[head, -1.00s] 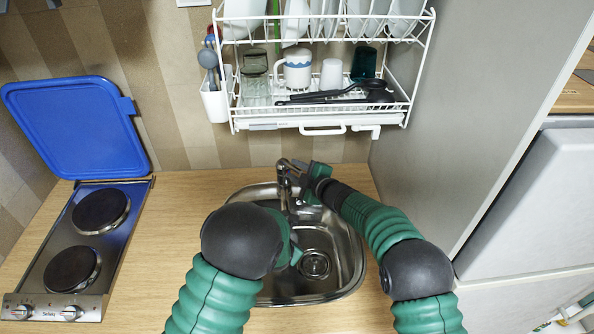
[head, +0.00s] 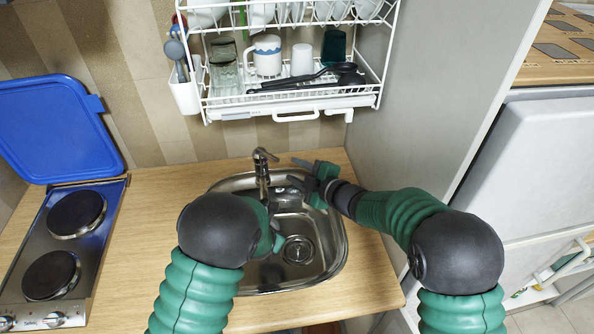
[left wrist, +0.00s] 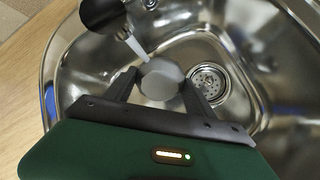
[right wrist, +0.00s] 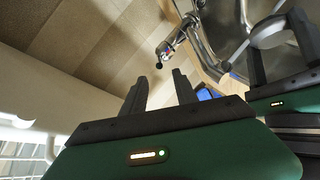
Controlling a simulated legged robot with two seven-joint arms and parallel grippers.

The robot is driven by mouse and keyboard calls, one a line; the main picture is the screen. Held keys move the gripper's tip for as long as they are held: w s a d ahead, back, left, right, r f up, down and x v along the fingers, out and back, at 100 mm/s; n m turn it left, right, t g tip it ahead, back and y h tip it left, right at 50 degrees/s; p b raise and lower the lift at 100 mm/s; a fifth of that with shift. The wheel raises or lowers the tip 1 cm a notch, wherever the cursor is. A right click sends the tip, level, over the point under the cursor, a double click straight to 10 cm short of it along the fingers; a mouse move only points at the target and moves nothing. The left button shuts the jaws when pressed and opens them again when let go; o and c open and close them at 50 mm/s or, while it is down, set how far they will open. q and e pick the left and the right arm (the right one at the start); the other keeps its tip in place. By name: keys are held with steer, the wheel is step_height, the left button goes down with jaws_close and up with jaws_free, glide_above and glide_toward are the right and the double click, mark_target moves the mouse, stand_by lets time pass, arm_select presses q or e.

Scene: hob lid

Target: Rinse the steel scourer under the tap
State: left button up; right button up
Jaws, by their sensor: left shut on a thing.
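The steel scourer (left wrist: 161,80) is a grey, rounded lump, seen in the left wrist view over the sink. My left gripper (left wrist: 160,90) is shut on it, with one finger on each side. The tap (head: 262,172) stands at the back of the sink. In the left wrist view, a thin pale stream of water (left wrist: 137,48) runs from the tap's dark spout end (left wrist: 103,16) down to the scourer. My right gripper (head: 307,179) is open and empty, right of the tap and apart from it. In the head view my left arm hides the scourer.
The steel sink (head: 335,240) has its drain (head: 297,250) at the right. A two-plate hob (head: 62,245) with a raised blue lid (head: 55,130) is at left. A white dish rack (head: 290,105) hangs above the tap. A grey panel (head: 400,120) bounds the right side.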

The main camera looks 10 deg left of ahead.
steer(key=shift+c, duration=0.4)
steer(key=shift+w, duration=0.1)
steer(key=shift+c, duration=1.3)
steer(key=shift+w+m+h, duration=0.25)
steer(key=shift+m+h, duration=0.05)
steer(key=shift+m, duration=0.2)
steer(key=shift+c, duration=1.1)
steer(key=m, duration=0.1)
steer(key=w+r+m+h, duration=0.1)
steer(key=m, duration=0.1)
steer(key=w+r+m, duration=0.1)
steer(key=shift+a+m+h, duration=0.3)
steer(key=shift+a+m, duration=0.05)
steer(key=shift+m, duration=0.05)
jaws_close()
step_height(320, 180, up, 6)
steer(key=s+a+m+g, duration=0.1)
steer(key=s+m+g, duration=0.1)
steer(key=m, duration=0.1)
glide_above(276, 159)
steer(key=a, duration=0.2)
step_height(276, 159, down, 4)
steer(key=f, duration=0.1)
steer(key=shift+w+d+f, duration=0.1)
steer(key=shift+d+f, duration=0.55)
steer(key=shift+f, duration=0.35)
steer(key=shift+d+f, duration=0.4)
steer(key=shift+f, duration=0.1)
